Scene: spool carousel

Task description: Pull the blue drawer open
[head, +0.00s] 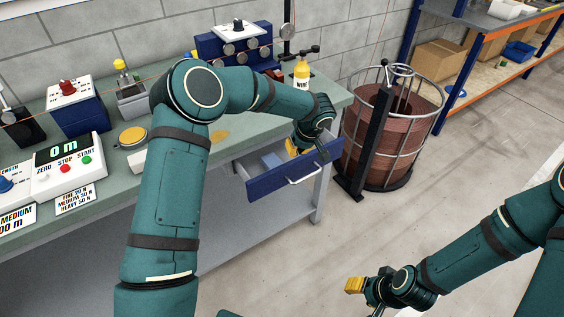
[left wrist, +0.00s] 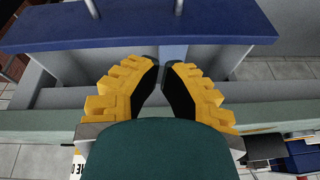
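The blue drawer (head: 264,184) stands pulled out from under the green-topped bench, with its grey inside showing. Its pale bar handle (head: 303,179) is on the front. A light blue item (head: 271,160) lies inside. My left gripper (head: 293,148) is over the drawer's open top, behind the front and off the handle. In the left wrist view the drawer's blue front (left wrist: 130,31) crosses the top, and my yellow fingers (left wrist: 163,68) have their dark tips nearly together, with nothing seen held. My right gripper (head: 364,290) is low over the floor, away from the drawer; its opening is unclear.
The bench (head: 218,149) carries a yellow bottle (head: 302,70), a counter box (head: 68,168) and a yellow button (head: 132,135). A caged reddish drum (head: 390,135) stands close right of the drawer. The floor (head: 300,255) in front is clear.

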